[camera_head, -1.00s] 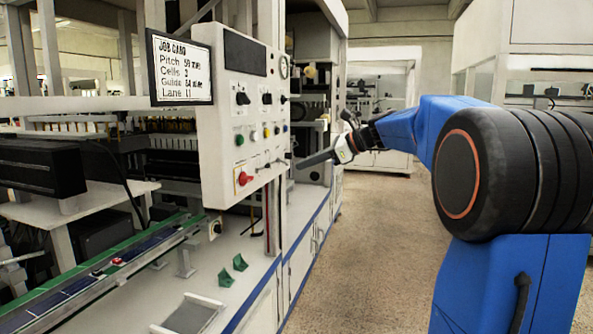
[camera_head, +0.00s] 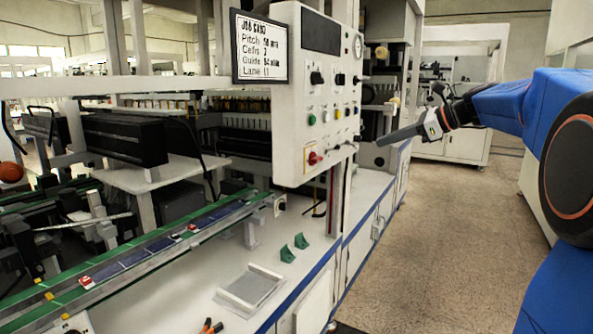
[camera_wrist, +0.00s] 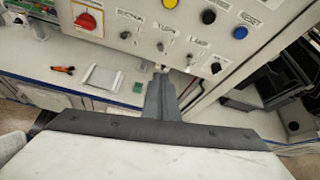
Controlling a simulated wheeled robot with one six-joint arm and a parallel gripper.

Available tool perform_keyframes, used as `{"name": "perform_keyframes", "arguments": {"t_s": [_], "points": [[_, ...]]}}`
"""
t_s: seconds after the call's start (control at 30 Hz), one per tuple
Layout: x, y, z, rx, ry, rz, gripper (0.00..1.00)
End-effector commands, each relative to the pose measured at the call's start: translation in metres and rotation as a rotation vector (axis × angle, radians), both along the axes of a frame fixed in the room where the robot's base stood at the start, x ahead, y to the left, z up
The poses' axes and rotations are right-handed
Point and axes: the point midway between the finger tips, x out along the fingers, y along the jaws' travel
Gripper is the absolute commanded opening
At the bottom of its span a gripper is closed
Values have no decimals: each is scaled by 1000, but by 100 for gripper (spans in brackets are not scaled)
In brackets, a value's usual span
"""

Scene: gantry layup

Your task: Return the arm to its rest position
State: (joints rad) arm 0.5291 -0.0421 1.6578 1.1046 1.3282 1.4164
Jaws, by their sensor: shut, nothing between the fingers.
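My gripper (camera_head: 384,142) is at the end of my blue arm, to the right of the control panel. Its fingers are together and hold nothing. It reaches out to the left, with its tip close to the panel's lower right edge; I cannot tell whether they touch. In the wrist view the shut fingers (camera_wrist: 161,80) point up the picture toward the white control panel (camera_wrist: 215,22), above the bench.
The panel (camera_head: 318,85) carries knobs, buttons and a job card (camera_head: 260,47). The aisle floor (camera_head: 455,230) is clear.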

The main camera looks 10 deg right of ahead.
Motion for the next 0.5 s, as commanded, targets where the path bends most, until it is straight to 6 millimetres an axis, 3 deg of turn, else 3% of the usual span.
{"name": "perform_keyframes", "arguments": {"t_s": [0.17, 0.3, 0.5], "points": [[-31, 33, -24, -150, -30, 82, 0], [-77, 69, -61, -369, -82, 216, 0], [-149, 104, -119, -686, -168, 453, 0]]}}
